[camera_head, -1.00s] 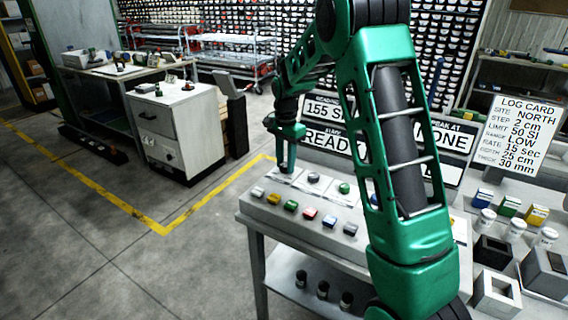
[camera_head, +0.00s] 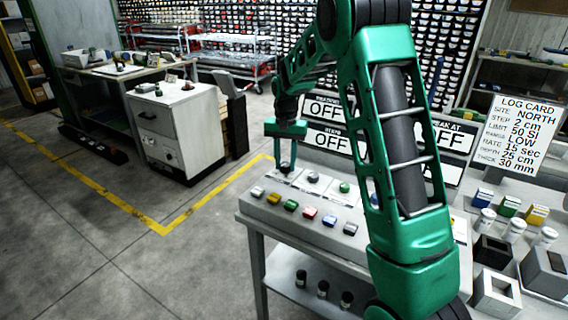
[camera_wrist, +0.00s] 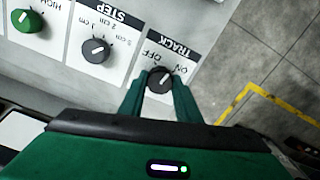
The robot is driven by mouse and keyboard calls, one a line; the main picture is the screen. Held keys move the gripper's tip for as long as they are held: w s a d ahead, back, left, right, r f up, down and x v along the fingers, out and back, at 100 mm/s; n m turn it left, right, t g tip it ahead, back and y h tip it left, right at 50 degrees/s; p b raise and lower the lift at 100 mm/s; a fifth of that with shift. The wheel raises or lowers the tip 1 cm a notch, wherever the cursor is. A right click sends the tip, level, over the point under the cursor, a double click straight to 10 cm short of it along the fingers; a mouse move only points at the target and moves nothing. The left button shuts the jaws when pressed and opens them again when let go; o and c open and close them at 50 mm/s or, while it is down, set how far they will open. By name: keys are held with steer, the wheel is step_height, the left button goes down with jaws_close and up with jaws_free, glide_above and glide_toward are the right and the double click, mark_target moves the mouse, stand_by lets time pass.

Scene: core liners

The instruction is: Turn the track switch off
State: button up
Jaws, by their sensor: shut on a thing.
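The track switch (camera_wrist: 159,80) is a dark round knob on a white panel, with the TRACK label and the OFF and ON marks beside it, upside down in the wrist view. My gripper (camera_wrist: 160,86) has its two green fingers on either side of the knob and is shut on it. A pale line shows on the knob; its exact setting is hard to read. In the head view my gripper (camera_head: 287,166) points down at the far left end of the console, and its fingers mostly hide the knob. The display boards (camera_head: 325,107) behind read OFF.
The STEP knob (camera_wrist: 95,50) and a green knob (camera_wrist: 28,20) are beside the track switch. Several coloured buttons line the console's front (camera_head: 310,213). The log card (camera_head: 511,133) stands at the right, above small jars and boxes. Open floor lies left.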

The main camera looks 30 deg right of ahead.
mark_target(285, 163)
steer(key=n, duration=0.5)
steer(key=shift+w+a+r+n, duration=0.1)
steer(key=shift+w+n, duration=0.05)
steer(key=shift+n, duration=0.15)
steer(key=n, duration=0.5)
steer(key=shift+n, duration=0.4)
steer(key=o, duration=0.9)
steer(key=shift+w, duration=0.1)
steer(key=shift+o, duration=0.8)
step_height(285, 163, up, 11)
steer(key=shift+f, duration=0.2)
